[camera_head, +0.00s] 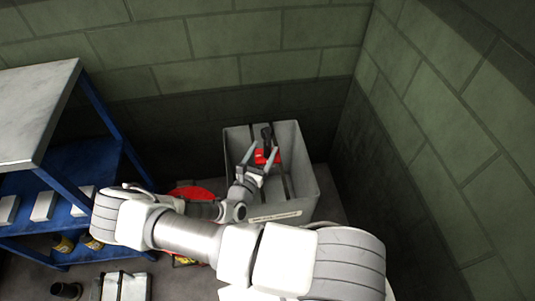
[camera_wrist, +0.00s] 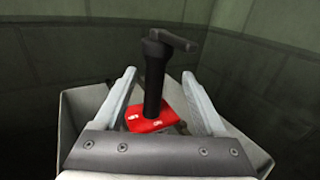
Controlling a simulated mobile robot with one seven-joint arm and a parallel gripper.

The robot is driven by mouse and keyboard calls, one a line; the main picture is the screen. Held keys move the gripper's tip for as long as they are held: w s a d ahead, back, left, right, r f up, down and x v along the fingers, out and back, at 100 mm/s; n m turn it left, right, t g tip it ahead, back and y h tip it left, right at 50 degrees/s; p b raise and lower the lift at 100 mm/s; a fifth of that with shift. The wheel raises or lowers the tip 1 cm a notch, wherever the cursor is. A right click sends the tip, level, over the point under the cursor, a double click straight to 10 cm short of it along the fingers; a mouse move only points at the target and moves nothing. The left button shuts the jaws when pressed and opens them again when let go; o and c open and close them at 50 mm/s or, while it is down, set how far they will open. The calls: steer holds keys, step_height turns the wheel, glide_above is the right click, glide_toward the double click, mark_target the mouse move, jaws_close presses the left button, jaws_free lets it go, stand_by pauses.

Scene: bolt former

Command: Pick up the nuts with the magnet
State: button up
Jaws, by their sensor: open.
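The magnet has a red block (camera_wrist: 150,119) with a black upright handle (camera_wrist: 154,82) and a black crossbar on top. It sits in or over the grey bin (camera_head: 303,181), near its middle; the head view also shows its red block (camera_head: 261,156). My gripper (camera_wrist: 160,76) is open, with its two pale fingers on either side of the black handle. No contact between fingers and handle shows. Small pale marks or pieces show on the red block; I cannot tell if they are nuts. No nuts show clearly, and the bin floor is mostly hidden.
Block walls stand close behind the bin (camera_wrist: 88,100) and to its right. A blue shelf rack with a grey top (camera_head: 35,110) stands at the left, holding white boxes (camera_head: 42,206). A red round thing (camera_head: 190,193) lies partly hidden behind my arm.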

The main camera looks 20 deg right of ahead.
mark_target(271, 133)
steer(key=x, duration=0.3)
steer(key=b+x, duration=0.2)
steer(key=x, duration=0.1)
steer(key=b+x, duration=0.1)
steer(key=x, duration=0.1)
steer(key=shift+w+a+f, duration=0.15)
steer(key=shift+a+f, duration=0.1)
steer(key=shift+f, duration=0.15)
steer(key=shift+w+d+r, duration=0.15)
steer(key=shift+w, duration=0.05)
jaws_close()
stand_by(0.8)
